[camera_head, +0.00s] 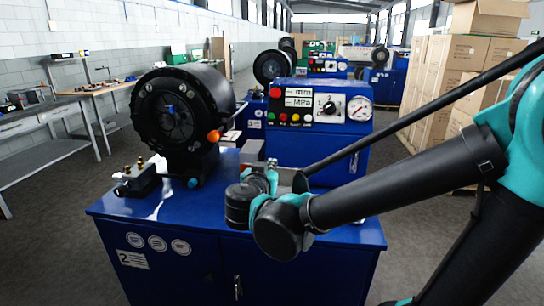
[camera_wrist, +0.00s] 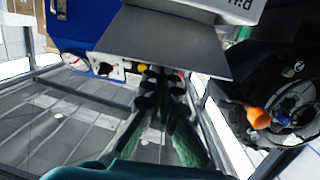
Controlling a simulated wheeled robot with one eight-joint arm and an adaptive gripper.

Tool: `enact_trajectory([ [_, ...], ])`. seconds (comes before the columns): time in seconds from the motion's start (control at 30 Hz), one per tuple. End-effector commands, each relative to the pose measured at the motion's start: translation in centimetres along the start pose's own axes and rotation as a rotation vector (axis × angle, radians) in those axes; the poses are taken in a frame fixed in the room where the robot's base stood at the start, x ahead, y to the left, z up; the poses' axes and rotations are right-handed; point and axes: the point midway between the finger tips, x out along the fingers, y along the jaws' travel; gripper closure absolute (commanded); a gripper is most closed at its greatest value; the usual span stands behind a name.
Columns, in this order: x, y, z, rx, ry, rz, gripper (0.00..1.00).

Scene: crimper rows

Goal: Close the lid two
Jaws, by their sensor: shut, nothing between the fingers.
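A flat grey plate (camera_wrist: 165,42), which looks like the lid, stands in front of the control panel in the wrist view. A small grey box-like part (camera_head: 252,150) shows on the blue cabinet in the head view, partly hidden by my arm; I cannot tell how it joins the plate. My gripper (camera_wrist: 163,78) is shut and empty. Its fingertips are close to the plate's lower edge in the wrist view; I cannot tell whether they touch it. In the head view my wrist covers the gripper. The cabinet (camera_head: 110,207) carries a label with a 2.
A black crimper head (camera_head: 172,115) with an orange knob (camera_head: 214,136) stands left. A blue control box (camera_head: 318,150) with buttons and a gauge (camera_head: 359,108) stands behind my wrist. A small black block (camera_head: 137,182) sits at the front left. Cartons (camera_head: 440,80) are stacked right.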

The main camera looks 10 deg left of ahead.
Motion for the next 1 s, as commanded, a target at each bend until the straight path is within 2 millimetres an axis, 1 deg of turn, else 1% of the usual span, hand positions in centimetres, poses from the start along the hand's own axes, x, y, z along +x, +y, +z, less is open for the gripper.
enact_trajectory([
  [0.03, -0.2, -0.1, 0.6, -0.001, 0.027, -0.002, 1.00],
  [0.17, -0.6, -0.1, 1.6, -0.001, 0.093, -0.002, 1.00],
  [0.63, -1.3, -0.1, 5.9, -0.001, 0.086, 0.000, 1.00],
  [0.8, -1.3, -0.1, 7.0, -0.001, 0.085, 0.000, 1.00],
  [1.0, -1.2, -0.1, 7.7, 0.000, 0.083, 0.000, 1.00],
])
